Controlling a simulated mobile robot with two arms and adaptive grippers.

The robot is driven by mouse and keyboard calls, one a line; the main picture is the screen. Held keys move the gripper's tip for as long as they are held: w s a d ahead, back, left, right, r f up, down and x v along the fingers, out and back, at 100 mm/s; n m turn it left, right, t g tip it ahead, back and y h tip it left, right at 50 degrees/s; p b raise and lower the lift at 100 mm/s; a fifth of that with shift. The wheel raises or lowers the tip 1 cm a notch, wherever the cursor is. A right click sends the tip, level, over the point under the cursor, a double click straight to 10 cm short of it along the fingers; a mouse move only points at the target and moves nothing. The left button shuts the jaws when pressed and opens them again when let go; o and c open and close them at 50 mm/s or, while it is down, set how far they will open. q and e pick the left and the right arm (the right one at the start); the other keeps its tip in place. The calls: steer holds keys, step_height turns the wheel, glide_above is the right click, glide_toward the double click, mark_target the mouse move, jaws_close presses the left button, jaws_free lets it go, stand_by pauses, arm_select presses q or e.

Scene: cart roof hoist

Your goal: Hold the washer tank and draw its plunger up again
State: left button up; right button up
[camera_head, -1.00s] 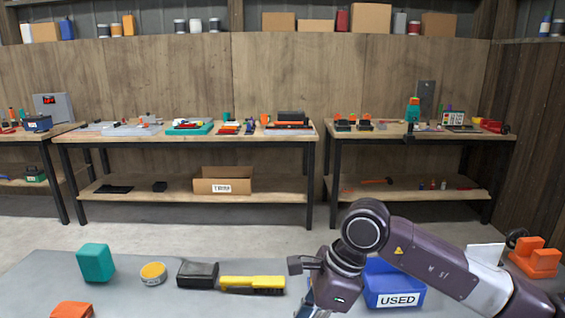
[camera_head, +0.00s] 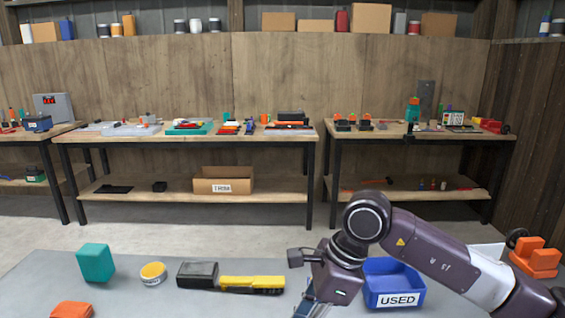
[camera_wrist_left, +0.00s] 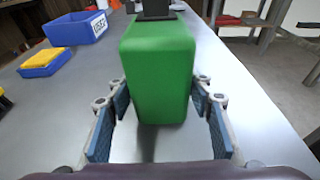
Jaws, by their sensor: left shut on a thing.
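The washer tank, a green upright box (camera_wrist_left: 157,75), stands out in the middle of the left wrist view. My left gripper (camera_wrist_left: 160,97) has its blue pads on either side of it and is shut on it. A black part (camera_wrist_left: 155,8) sits on top of the tank, cut off by the frame's top edge; I cannot tell whether it is the plunger. My right gripper (camera_head: 307,301) points down at the bottom of the head view. Its fingertips are cut off there, so its opening and anything in it are hidden. The tank is not seen in the head view.
On the grey table (camera_head: 215,309) are a teal block (camera_head: 95,263), a yellow-lidded tin (camera_head: 152,272), a black box (camera_head: 197,274), a yellow brush (camera_head: 250,285) and a blue USED bin (camera_head: 398,299). An orange part (camera_head: 540,262) lies far right. Workbenches (camera_head: 185,141) stand behind, across open floor.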

steer(key=shift+r, duration=0.6)
stand_by(0.3)
steer(key=shift+r, duration=0.35)
steer(key=o, duration=1.2)
steer(key=v, duration=0.6)
